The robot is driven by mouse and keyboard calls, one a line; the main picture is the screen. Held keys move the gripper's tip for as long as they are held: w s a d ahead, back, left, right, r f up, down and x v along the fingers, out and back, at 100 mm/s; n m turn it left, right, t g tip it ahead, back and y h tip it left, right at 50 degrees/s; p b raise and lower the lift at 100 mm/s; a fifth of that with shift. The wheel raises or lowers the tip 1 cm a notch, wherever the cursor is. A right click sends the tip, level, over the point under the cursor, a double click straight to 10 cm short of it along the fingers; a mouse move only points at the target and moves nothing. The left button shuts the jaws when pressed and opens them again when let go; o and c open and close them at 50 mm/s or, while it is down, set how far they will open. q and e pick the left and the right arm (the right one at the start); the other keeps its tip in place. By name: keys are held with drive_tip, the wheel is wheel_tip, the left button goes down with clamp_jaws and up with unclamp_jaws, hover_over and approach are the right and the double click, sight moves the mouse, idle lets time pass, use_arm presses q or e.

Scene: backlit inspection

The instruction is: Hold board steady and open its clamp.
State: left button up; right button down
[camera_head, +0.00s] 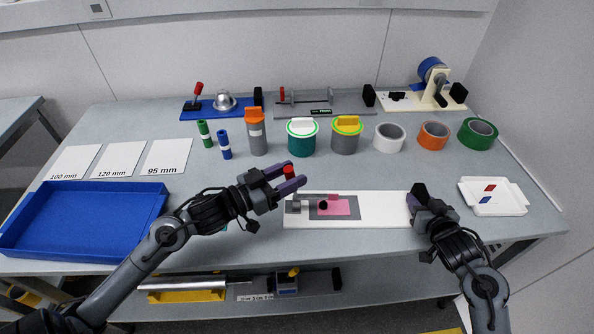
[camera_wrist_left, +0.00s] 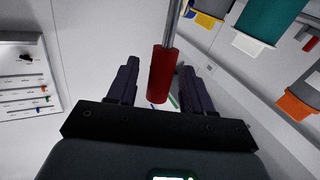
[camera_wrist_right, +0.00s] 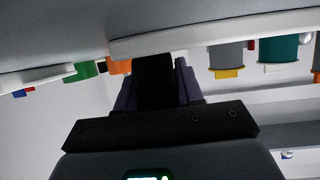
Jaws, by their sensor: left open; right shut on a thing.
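The white board (camera_head: 380,212) lies flat near the table's front edge, with a grey plate and a pink piece (camera_head: 345,207) on its left half. The clamp (camera_head: 296,205) stands at the board's left end; its black tip is over the pink piece. Its red handle (camera_head: 289,170) sticks up between the fingers of my left gripper (camera_head: 291,176), which is open around it. The left wrist view shows the red handle (camera_wrist_left: 162,75) on its metal rod, with space on both sides. My right gripper (camera_head: 415,200) is shut on the black block (camera_head: 419,190) at the board's right end; the block (camera_wrist_right: 153,80) also fills its fingers in the right wrist view.
A blue tray (camera_head: 150,207) is at the left. A white tray (camera_head: 521,207) with small red and blue pieces is at the right. Canisters and tape rolls (camera_head: 390,138) stand behind the board, with other fixtures (camera_head: 325,104) at the back.

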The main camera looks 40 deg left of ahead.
use_arm(q)
drive_tip(key=shift+x, duration=1.2)
clamp_jaws()
